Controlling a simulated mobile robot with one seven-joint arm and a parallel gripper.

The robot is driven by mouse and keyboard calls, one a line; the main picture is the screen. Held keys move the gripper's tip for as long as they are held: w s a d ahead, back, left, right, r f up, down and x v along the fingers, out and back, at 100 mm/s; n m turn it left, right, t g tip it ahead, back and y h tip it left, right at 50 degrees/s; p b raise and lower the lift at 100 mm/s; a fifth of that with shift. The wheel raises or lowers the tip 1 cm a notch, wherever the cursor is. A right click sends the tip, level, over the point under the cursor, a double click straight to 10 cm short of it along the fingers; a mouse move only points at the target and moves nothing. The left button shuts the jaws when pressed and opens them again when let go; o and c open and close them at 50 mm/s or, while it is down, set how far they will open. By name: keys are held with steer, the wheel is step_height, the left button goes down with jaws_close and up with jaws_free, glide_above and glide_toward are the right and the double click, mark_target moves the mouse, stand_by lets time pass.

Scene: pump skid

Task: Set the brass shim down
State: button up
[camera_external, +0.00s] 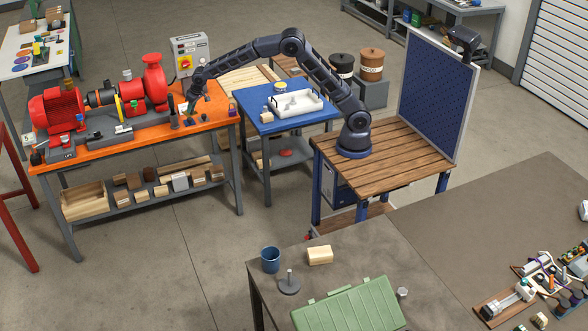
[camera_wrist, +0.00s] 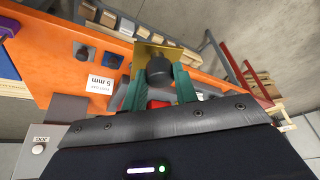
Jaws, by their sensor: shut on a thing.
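The brass shim (camera_wrist: 174,51) is a flat gold plate with a dark round knob (camera_wrist: 159,70) on it, seen in the wrist view. My gripper (camera_wrist: 160,86) has green fingers on both sides of the knob and is shut on it. The shim overlaps the edge of the orange bench (camera_wrist: 52,32) in this view; I cannot tell its height above the top. In the external view my gripper (camera_external: 189,112) is low over the right part of the orange bench (camera_external: 90,153). The shim is too small to make out there.
A white "5 mm" label (camera_wrist: 100,84) and small dark blocks (camera_wrist: 84,52) lie near the shim. The red pump (camera_external: 154,82) and motor (camera_external: 57,108) stand left of my gripper. A blue table (camera_external: 262,125) with a white tray (camera_external: 297,108) is to the right.

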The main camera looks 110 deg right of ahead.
steer(key=w+a+n, duration=0.1)
steer(key=w+a, duration=0.3)
steer(key=a, duration=0.5)
steer(key=w+a+n, duration=0.1)
steer(key=w+a, duration=0.3)
steer(key=a, duration=0.4)
steer(key=w+a+f+n+t+y, duration=0.1)
steer(key=w+a+n, duration=0.15)
steer(key=a, duration=2.15)
steer(key=w+a+n+y, duration=0.1)
steer(key=a+n, duration=0.2)
steer(key=a, duration=2.1)
steer(key=s+a+n+y, duration=0.1)
steer(key=s+a, duration=0.3)
steer(key=a, duration=0.6)
steer(key=s+a+n, duration=0.1)
steer(key=s+a, duration=0.3)
steer(key=a, duration=0.6)
steer(key=s+a+n+y, duration=0.15)
steer(key=s+a, duration=0.35)
steer(key=a, duration=0.5)
steer(key=s+a+f+n, duration=0.2)
steer(key=s+a+n, duration=0.2)
steer(key=s+a, duration=1.85)
steer(key=shift+y, duration=0.35)
steer(key=f, duration=0.6)
steer(key=w+a+f, duration=0.1)
steer(key=f, duration=1.2)
steer(key=shift+w+a+f, duration=0.15)
steer(key=shift+a, duration=0.25)
